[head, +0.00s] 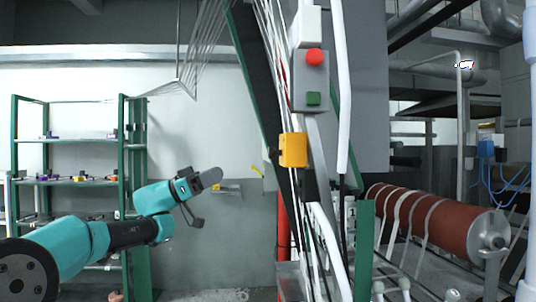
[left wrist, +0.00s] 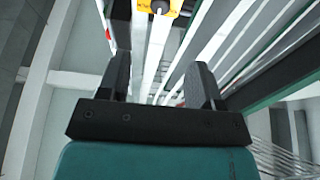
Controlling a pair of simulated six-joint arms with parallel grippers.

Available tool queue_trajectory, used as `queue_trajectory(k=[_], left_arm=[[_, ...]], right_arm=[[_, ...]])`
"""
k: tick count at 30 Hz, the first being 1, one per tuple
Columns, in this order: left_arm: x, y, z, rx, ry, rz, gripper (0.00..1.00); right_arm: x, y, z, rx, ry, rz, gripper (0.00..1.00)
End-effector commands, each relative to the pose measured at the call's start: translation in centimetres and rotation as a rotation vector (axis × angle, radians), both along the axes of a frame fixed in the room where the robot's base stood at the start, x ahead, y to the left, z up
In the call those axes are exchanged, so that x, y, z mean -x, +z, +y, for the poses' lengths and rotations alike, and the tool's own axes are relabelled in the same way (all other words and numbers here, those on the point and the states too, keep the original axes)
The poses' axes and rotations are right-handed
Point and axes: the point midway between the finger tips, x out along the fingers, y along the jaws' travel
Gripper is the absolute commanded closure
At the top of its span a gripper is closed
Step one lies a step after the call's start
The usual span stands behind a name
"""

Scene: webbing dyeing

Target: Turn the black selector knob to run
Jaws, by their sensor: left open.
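A yellow box (head: 293,150) is mounted on the machine's upright, below a grey box with a red button (head: 314,57) and a green button (head: 313,99). In the left wrist view the yellow box (left wrist: 148,6) is cut by the top edge, and a dark round part, perhaps the black selector knob (left wrist: 163,9), shows on it. Its setting cannot be read. My left gripper (head: 210,178) is to the left of the yellow box and a little lower, apart from it. In the left wrist view its fingers (left wrist: 162,62) are spread with nothing between them. My right gripper is not in view.
Long white webbing strips (head: 327,240) run down past the box. A green frame beam (head: 252,75) slants behind it. A red-brown roller (head: 430,215) is at the right and a green shelf rack (head: 75,140) at the left. The space between my left gripper and the upright looks mostly clear.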

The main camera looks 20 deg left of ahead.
Motion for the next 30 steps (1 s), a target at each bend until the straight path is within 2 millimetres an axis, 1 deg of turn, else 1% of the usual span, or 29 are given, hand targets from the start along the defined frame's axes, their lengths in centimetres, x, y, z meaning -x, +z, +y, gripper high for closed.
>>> queue_trajectory(k=[1, 21, 25, 30], left_arm=[[-0.2, 0.3, -0.7, 0.0, -0.003, -0.001, 0.41], [-4.1, 4.6, -10.4, 0.0, -0.003, -0.001, 0.41], [-4.8, 5.3, -12.0, 0.001, -0.002, -0.001, 0.41], [-5.3, 5.9, -13.3, 0.0, -0.001, -0.002, 0.41]], right_arm=[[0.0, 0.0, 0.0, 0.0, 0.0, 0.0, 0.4], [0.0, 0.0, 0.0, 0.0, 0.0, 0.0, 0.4], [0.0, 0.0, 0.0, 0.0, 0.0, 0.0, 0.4], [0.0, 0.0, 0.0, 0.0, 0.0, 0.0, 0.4]])
